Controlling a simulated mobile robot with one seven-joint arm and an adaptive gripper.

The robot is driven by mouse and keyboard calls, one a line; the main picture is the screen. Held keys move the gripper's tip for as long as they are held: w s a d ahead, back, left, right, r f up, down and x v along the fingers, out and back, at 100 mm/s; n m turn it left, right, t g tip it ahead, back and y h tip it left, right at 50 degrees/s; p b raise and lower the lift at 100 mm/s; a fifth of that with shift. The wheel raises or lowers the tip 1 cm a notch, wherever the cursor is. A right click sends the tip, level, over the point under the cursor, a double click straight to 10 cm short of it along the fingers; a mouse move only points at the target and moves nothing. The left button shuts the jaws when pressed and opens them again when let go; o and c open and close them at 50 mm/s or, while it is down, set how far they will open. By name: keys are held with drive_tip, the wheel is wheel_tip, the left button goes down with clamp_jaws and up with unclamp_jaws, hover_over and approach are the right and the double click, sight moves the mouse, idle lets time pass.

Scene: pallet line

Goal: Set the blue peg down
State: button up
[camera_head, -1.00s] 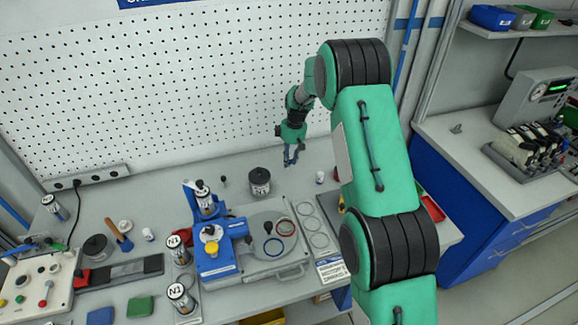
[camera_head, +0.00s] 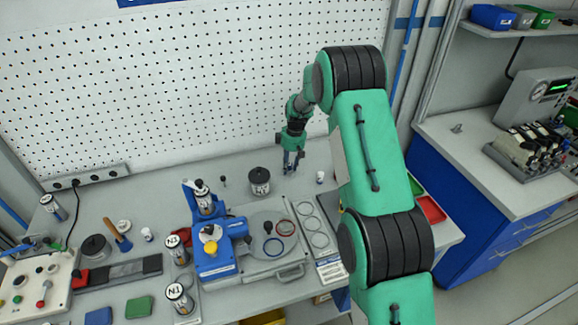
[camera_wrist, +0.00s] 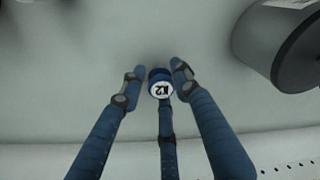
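The blue peg (camera_wrist: 160,84) is a short blue cylinder with a white round top marked in black, seen end-on in the wrist view. My gripper (camera_wrist: 157,73) has three dark blue fingers closed in around it, and the peg sits between their tips. A narrow gap seems to show on the peg's left side. In the head view my gripper (camera_head: 291,168) points down, its tips close to the bench top (camera_head: 330,160) near the back wall. The peg is too small to make out there. I cannot tell whether its base touches the bench.
A dark canister (camera_head: 260,182) stands just left of my gripper; it also shows in the wrist view (camera_wrist: 290,45). A small white bottle (camera_head: 320,177) stands to the right. The blue fixture (camera_head: 212,250) and a plate with rings (camera_head: 262,268) lie nearer. The pegboard (camera_head: 190,80) rises behind.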

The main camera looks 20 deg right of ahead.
drive_tip(key=shift+o, duration=0.5)
drive_tip(key=shift+r, duration=0.1)
wheel_tip(320, 180, up, 12)
drive_tip(key=d+p, duration=0.1)
drive_tip(key=p, duration=0.1)
drive_tip(key=shift+s, duration=0.45)
drive_tip(key=shift+r, duration=0.1)
